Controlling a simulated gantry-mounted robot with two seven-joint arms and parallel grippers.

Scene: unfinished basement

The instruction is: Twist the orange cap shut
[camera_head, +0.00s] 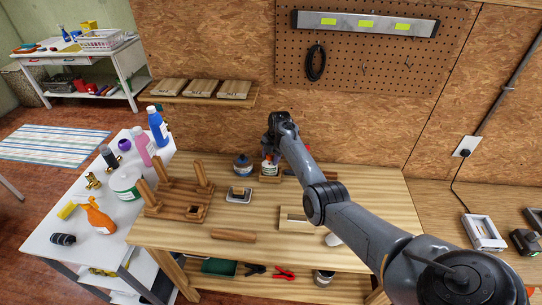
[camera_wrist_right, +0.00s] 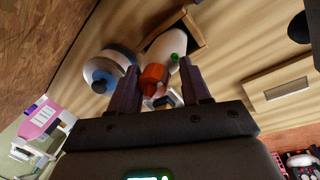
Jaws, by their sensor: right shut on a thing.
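A small white bottle (camera_head: 266,168) stands at the back of the wooden workbench, in or on a small wooden holder. Its body (camera_wrist_right: 168,42) also shows in the right wrist view, and the orange cap (camera_wrist_right: 153,75) lies between the fingers there. My right gripper (camera_head: 271,148) reaches down over the bottle from above. Its fingers (camera_wrist_right: 157,82) are shut on the orange cap. In the head view the gripper hides most of the cap. Whether the cap is fully seated cannot be told. My left gripper is in neither view.
A blue-capped container (camera_head: 242,165) stands close left of the bottle. A wooden frame with upright legs (camera_head: 177,200), a small metal tin (camera_head: 238,196) and a wood block (camera_head: 233,235) lie on the bench. The pegboard wall (camera_head: 370,60) rises behind. The bench's front middle is fairly clear.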

